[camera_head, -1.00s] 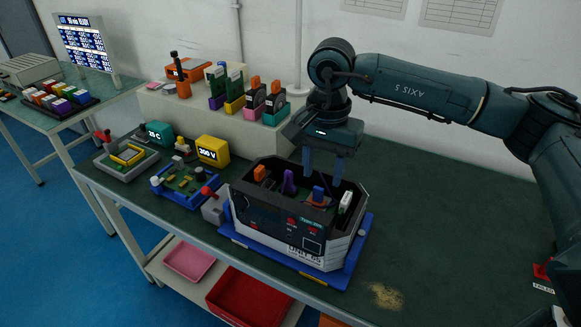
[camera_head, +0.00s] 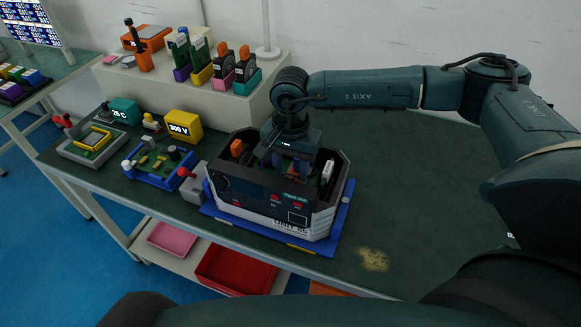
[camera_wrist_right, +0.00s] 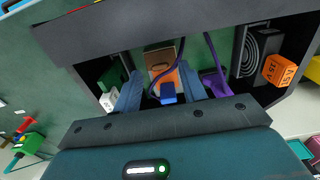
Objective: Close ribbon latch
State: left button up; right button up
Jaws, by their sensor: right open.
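The open-topped unit (camera_head: 257,197) is a dark and white case on a blue base on the bench. In the right wrist view I look down into the case (camera_wrist_right: 140,37). My right gripper (camera_wrist_right: 160,98) is open, one blue finger on each side of the block. I cannot tell whether they touch it. In the head view the right gripper (camera_head: 285,162) reaches into the case and hides the block.
Inside the case are a purple part (camera_wrist_right: 215,82), an orange block (camera_wrist_right: 279,69) and a white-green module (camera_head: 327,172). Left of the case stand a grey box with a red knob (camera_head: 191,183), a blue board tray (camera_head: 153,172) and a yellow meter (camera_head: 184,126).

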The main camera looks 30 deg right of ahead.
jog(key=shift+f, duration=0.85)
jog(key=shift+c, duration=0.3)
